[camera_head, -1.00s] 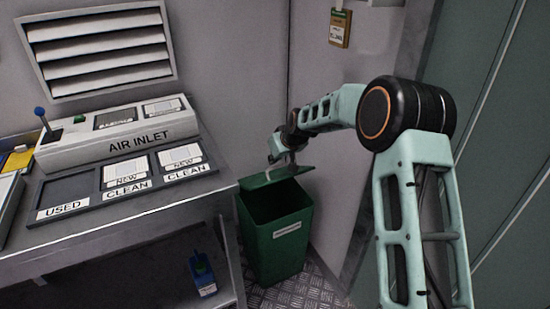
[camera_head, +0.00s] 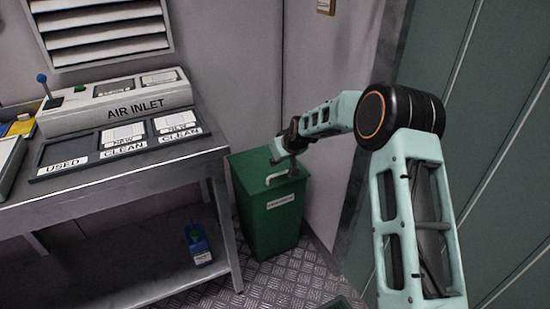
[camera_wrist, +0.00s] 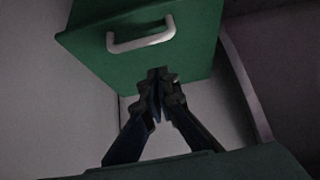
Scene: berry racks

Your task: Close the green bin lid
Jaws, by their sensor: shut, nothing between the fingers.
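The green bin (camera_head: 262,235) stands on the floor to the right of the metal table. Its green lid (camera_head: 247,166) lies flat over the opening, and the inside is hidden. A white handle (camera_head: 278,178) is on the lid, and it also shows in the wrist view (camera_wrist: 140,42). My gripper (camera_head: 292,173) is at the lid, right beside the handle. In the wrist view my gripper (camera_wrist: 160,78) has its fingertips together over the lid's edge, apart from the handle and empty. I cannot tell whether the tips touch the lid.
The metal table (camera_head: 120,195) with the air inlet panel (camera_head: 125,107) stands left of the bin. A blue bottle (camera_head: 199,245) stands on its lower shelf. The wall is close behind the bin. Patterned metal floor (camera_head: 280,280) is clear in front.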

